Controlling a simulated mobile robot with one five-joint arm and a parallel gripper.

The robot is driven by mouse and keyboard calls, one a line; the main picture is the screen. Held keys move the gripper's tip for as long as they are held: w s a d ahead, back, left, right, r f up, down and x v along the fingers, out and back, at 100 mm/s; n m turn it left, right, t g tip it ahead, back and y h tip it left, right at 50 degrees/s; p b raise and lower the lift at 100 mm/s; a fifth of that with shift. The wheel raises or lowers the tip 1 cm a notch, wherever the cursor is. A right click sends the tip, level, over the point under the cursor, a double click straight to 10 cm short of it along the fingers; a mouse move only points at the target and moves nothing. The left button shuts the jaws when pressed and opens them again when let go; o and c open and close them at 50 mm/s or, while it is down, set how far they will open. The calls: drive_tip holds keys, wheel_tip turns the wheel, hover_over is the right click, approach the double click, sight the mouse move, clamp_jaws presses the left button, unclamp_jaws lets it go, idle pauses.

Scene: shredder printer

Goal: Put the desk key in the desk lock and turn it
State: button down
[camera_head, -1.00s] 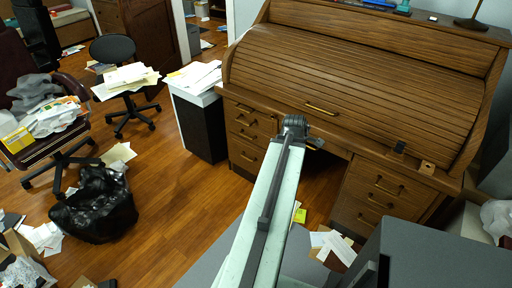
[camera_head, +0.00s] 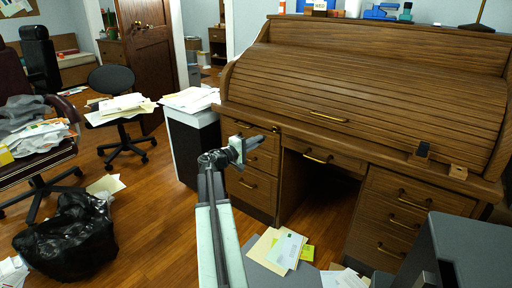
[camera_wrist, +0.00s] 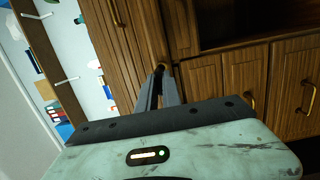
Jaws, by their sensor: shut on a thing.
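My gripper (camera_head: 258,140) is in front of the left drawer stack of the wooden roll-top desk (camera_head: 350,110), close to the drawer fronts. In the wrist view my gripper's two fingers (camera_wrist: 159,72) come together at their tips. A small brass-coloured bit shows at the tips, where the desk key (camera_wrist: 161,66) is gripped; its shape is too small to make out. The desk front lies just beyond the fingertips. I cannot tell whether the key touches the desk. I cannot make out the desk lock with certainty in either view.
A paper-topped cabinet (camera_head: 192,125) stands left of the desk. A black bag (camera_head: 68,235) and an office chair (camera_head: 118,100) are further left. A dark grey box (camera_head: 465,250) is at front right. Papers (camera_head: 282,247) lie below the desk.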

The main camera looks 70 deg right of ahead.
sight(265, 136)
drive_tip(key=shift+w+x, duration=0.2)
drive_tip(key=shift+x, duration=1.2)
drive_tip(key=shift+w+x, duration=0.2)
drive_tip(key=shift+x, duration=1.2)
drive_tip(key=shift+d, duration=0.35)
drive_tip(key=shift+x, duration=1.4)
drive_tip(key=c, duration=1.5)
unclamp_jaws()
drive_tip(key=shift+w+d, duration=0.15)
drive_tip(key=shift+o, duration=0.2)
drive_tip(key=v, duration=0.8)
